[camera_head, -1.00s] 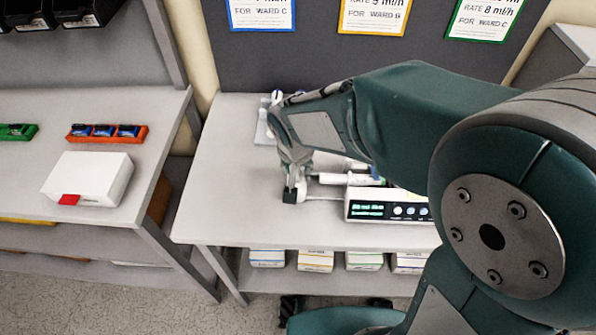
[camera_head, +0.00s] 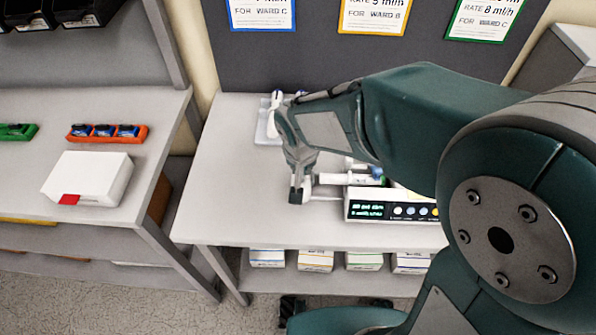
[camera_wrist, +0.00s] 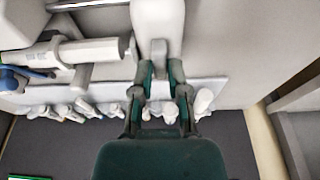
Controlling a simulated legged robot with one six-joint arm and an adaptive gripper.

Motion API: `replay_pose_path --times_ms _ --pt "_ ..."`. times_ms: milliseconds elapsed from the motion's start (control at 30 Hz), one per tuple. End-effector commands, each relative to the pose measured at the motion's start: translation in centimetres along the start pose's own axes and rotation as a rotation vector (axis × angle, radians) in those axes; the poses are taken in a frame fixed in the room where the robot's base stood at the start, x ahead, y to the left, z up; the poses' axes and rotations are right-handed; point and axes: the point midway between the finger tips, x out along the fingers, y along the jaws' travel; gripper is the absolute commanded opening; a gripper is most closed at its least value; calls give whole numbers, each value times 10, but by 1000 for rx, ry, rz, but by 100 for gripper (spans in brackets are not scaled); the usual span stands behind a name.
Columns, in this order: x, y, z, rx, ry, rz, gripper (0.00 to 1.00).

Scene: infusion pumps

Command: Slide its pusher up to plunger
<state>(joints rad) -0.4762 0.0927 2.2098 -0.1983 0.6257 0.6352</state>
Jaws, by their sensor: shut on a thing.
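The infusion pump (camera_head: 385,210) stands near the front of the table with its lit display and buttons facing forward. A white syringe (camera_head: 343,179) lies across it, with its plunger end to the left. In the wrist view the syringe (camera_wrist: 85,52) has its plunger end beside the pale pusher block (camera_wrist: 158,22). They look very close; I cannot tell whether they touch. My gripper (camera_head: 300,190) is at the pump's left end. In the wrist view my gripper (camera_wrist: 160,75) is shut on the pusher. A metal rod shows beside the syringe. My arm hides part of the pump.
A tray (camera_head: 262,135) with syringes is at the back of the table; several syringes show in the wrist view. The table's left side is clear. A side bench at left holds a white box (camera_head: 88,180) and an orange rack (camera_head: 108,140). Cartons lie on the shelf below.

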Motion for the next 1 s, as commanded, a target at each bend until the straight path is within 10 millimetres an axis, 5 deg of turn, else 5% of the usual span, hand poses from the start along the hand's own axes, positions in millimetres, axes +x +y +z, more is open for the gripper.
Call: replay_pose_path --times_ms 1000 --pt "0 9 1 1 -2 1 5"
